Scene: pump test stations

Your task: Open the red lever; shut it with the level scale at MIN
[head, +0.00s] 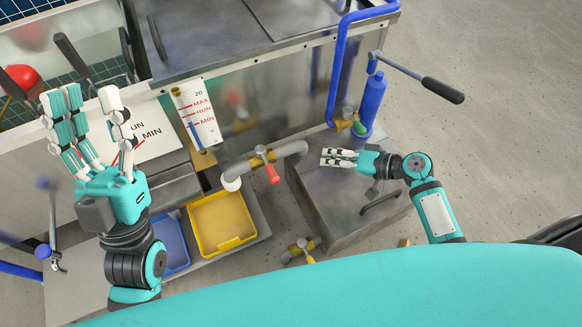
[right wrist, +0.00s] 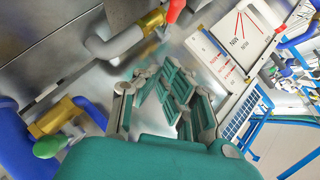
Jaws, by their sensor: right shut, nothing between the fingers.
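The red lever (head: 272,174) sits on a brass valve (head: 262,156) in a grey pipe (head: 290,149), its handle lying roughly crosswise to the pipe. It also shows at the top of the right wrist view (right wrist: 175,9). The level scale (head: 197,112), marked MAX, RUN and MIN, stands behind and left of it; its blue column appears to end near MIN. My right gripper (head: 324,158) is shut and empty, right of the lever and apart from it. My left gripper (head: 82,104) is open and empty at the left, with its fingers spread, far from the lever.
A yellow bin (head: 249,235) stands below the pipe's white outlet, with a blue bin (head: 187,257) beside it. A blue pipe with a green-handled valve (head: 360,128) and a long black-gripped lever (head: 443,90) stands behind my right gripper. A metal box (head: 340,220) lies below it.

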